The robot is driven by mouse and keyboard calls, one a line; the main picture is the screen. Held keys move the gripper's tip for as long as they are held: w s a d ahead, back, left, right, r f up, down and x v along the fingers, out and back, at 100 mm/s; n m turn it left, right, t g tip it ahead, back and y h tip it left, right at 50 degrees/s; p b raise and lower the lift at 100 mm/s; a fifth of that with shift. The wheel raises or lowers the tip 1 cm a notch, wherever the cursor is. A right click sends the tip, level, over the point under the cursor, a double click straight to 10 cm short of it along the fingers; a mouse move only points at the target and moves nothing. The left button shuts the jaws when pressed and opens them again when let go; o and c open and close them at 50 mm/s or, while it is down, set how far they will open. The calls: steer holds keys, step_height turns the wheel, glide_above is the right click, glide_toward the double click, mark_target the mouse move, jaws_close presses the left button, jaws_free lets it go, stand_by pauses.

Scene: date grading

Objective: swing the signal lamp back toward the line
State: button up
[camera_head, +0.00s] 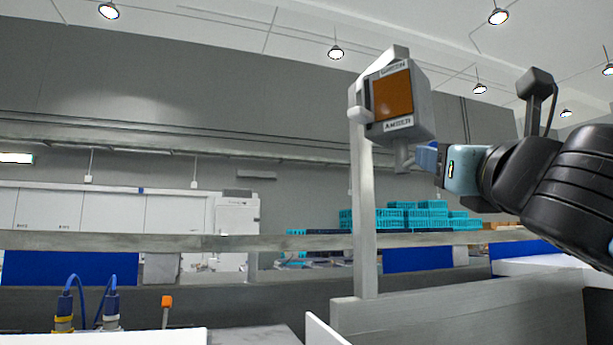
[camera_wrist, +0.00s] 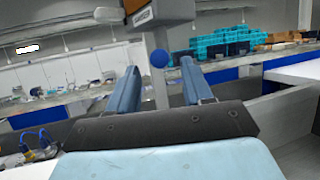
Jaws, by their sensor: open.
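The signal lamp (camera_head: 420,97) is a grey box on top of a pale upright post (camera_head: 363,210). Its visible face has an orange-brown panel (camera_head: 392,96), with a "GREEN" label above and an "AMBER" label below. A short grey stub (camera_head: 403,156) hangs under the box. In the wrist view the lamp's underside (camera_wrist: 165,14) shows at the top, with a round blue knob (camera_wrist: 159,59) below it. My gripper (camera_head: 428,157) is just right of the stub, below the box. In the wrist view its two blue fingers (camera_wrist: 160,75) are apart, and the knob appears between their tips. Contact cannot be told.
A long rail (camera_head: 180,242) runs behind the post, and a grey wall panel (camera_head: 450,300) stands at its foot. Teal crates (camera_head: 425,215) are stacked farther back. Blue connectors with cables (camera_head: 110,305) and an orange-topped peg (camera_head: 167,302) stand at lower left.

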steer(key=v, duration=0.6)
stand_by(0.3)
